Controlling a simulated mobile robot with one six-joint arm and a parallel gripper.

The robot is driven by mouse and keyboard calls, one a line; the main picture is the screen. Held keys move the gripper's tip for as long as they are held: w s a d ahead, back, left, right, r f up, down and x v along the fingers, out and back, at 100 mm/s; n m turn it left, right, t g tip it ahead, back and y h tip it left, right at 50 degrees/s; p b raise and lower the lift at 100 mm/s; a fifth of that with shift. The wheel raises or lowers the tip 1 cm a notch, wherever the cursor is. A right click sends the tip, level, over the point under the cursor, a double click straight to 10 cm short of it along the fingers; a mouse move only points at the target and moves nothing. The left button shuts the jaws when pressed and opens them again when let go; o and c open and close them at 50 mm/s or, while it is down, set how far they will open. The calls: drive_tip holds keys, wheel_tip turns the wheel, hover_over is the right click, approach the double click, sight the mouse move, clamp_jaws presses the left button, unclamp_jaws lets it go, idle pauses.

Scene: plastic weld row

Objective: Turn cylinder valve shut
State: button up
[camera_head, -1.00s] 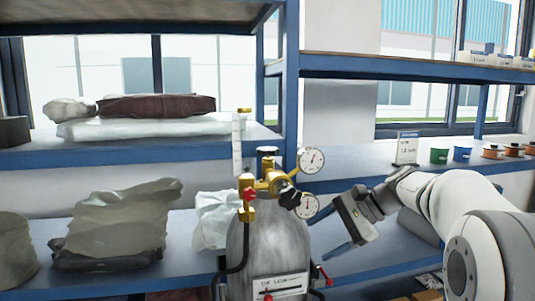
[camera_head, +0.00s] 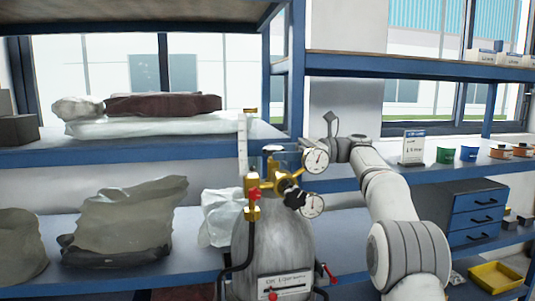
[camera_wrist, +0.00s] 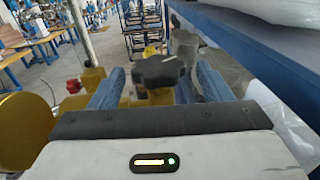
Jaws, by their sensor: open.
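The gas cylinder (camera_head: 272,255) stands upright in front of the shelf in the head view, with brass fittings on top. Its valve handwheel (camera_wrist: 160,68), black and lobed with a white mark, shows in the wrist view between the two blue fingers of my gripper (camera_wrist: 160,78). The fingers are apart, one on each side, with visible gaps to the wheel. In the head view the fingers are mostly hidden behind the upper gauge (camera_head: 316,161). A second black knob (camera_head: 294,198) sits lower on the regulator. A red knob (camera_head: 253,194) is on the left fitting.
A lower gauge (camera_head: 313,206) sits close under the upper one. A hose (camera_head: 222,270) runs down the cylinder's left. Bags (camera_head: 125,222) lie on the left shelf. Blue drawers (camera_head: 477,213) stand at right. A shelf edge (camera_wrist: 240,40) runs close by in the wrist view.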

sight(267, 148)
drive_tip(key=x, duration=0.2)
drive_tip(key=shift+s+a+r, duration=0.1)
drive_tip(key=shift+s+a, duration=0.1)
drive_tip(key=shift+a, duration=0.65)
drive_tip(key=shift+c, duration=0.5)
drive_tip(key=c, duration=0.9)
drive_tip(key=shift+o, duration=0.2)
drive_tip(key=shift+t, duration=0.5)
